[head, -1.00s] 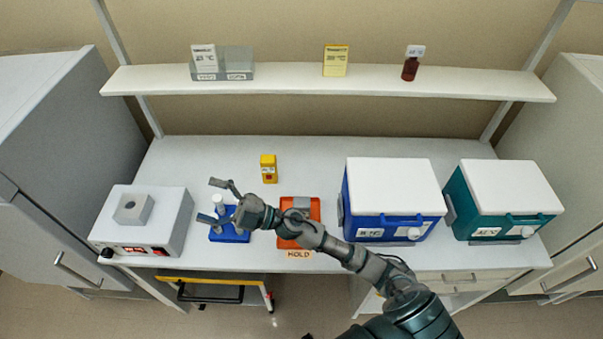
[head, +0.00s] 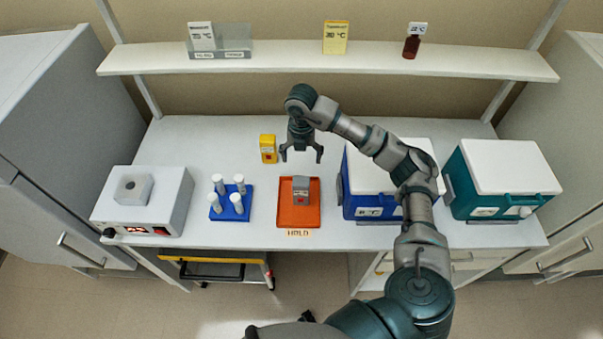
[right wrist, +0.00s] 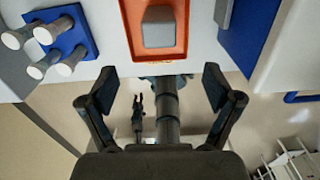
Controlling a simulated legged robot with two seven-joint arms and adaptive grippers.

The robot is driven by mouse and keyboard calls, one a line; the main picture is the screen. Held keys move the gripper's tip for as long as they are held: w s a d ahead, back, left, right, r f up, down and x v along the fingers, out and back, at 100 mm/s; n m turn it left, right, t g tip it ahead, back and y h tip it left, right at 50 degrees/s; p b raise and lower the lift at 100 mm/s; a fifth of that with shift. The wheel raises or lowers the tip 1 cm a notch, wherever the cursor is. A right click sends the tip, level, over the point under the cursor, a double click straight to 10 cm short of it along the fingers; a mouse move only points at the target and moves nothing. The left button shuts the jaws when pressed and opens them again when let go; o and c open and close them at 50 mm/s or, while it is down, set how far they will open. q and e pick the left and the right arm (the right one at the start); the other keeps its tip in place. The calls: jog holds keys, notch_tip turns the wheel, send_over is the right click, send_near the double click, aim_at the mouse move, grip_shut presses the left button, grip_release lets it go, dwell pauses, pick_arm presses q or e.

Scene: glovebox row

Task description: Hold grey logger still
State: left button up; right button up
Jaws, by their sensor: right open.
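The grey logger (head: 301,190) is a small grey box with a small red mark on its front. It sits on the orange tray (head: 299,218), behind the HOLD label (head: 299,233). My right gripper (head: 301,158) is open and empty, fingers pointing down, above the bench just behind the tray and apart from the logger. In the right wrist view the logger (right wrist: 158,27) shows beyond and between the open fingers (right wrist: 160,88), on the tray (right wrist: 135,12).
A yellow device (head: 268,148) stands just left of my right gripper. Left of the tray is a blue rack (head: 231,213) with several white-capped tubes, then a grey heater box (head: 165,212). A blue cooler (head: 360,185) and a teal cooler (head: 478,190) stand to the right.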

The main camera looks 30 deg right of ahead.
aim_at(301, 186)
notch_tip(301, 186, down, 16)
jog(key=shift+a+r+p, duration=0.1)
jog(key=shift+r+p, duration=0.1)
jog(key=shift+p, duration=0.8)
pick_arm(q)
notch_tip(301, 186, up, 2)
jog(key=shift+r, duration=0.1)
pick_arm(e)
jog(key=c, duration=1.3)
jog(key=shift+c, duration=0.2)
pick_arm(q)
grip_shut()
jog(key=shift+a, duration=0.15)
